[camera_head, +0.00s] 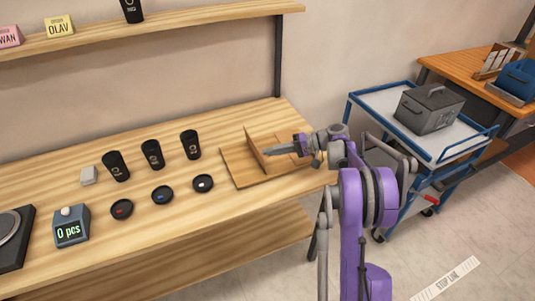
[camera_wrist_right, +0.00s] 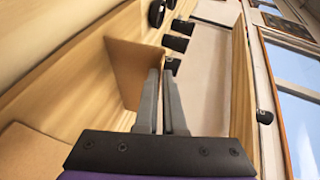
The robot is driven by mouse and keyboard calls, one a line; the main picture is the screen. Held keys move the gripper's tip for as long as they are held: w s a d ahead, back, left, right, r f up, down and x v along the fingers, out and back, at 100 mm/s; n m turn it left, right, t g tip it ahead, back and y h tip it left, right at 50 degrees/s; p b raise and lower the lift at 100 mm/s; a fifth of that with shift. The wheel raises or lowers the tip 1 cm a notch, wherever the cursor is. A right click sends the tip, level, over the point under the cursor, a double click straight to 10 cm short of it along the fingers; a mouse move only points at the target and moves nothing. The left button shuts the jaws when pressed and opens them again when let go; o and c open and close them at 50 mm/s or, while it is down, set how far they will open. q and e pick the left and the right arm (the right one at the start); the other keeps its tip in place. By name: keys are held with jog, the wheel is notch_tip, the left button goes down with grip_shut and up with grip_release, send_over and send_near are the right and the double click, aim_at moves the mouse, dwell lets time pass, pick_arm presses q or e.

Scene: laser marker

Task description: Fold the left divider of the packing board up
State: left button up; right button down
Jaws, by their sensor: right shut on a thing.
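The brown packing board (camera_head: 240,176) lies at the right end of the wooden table. Its left divider (camera_head: 253,147) stands up from the board, leaning a little to the left at its top. My right gripper (camera_head: 267,152) reaches in from the right with its fingertips at the divider and is shut on it. In the right wrist view the divider (camera_wrist_right: 135,68) runs up to the tips of my right gripper (camera_wrist_right: 162,72). Another brown panel (camera_wrist_right: 30,152) shows at the lower left there. My left gripper is in neither view.
Left of the board stand several black cups (camera_head: 190,145) and several small black dishes (camera_head: 203,183). A counting scale (camera_head: 70,228) reading "0 pcs" is farther left. A blue cart (camera_head: 450,150) with a grey box (camera_head: 428,110) stands beyond the table's right end.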

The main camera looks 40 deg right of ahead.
jog(key=shift+s+d+f, duration=0.2)
jog(key=shift+d+f, duration=0.05)
jog(key=shift+f, duration=0.2)
jog(key=c, duration=1.1)
grip_release()
jog(key=shift+o, duration=0.2)
jog(key=shift+w+d, duration=0.1)
jog(key=shift+r, duration=0.1)
jog(key=shift+d, duration=0.15)
jog(key=v, duration=1)
jog(key=shift+s, duration=0.25)
jog(key=shift+d, duration=0.1)
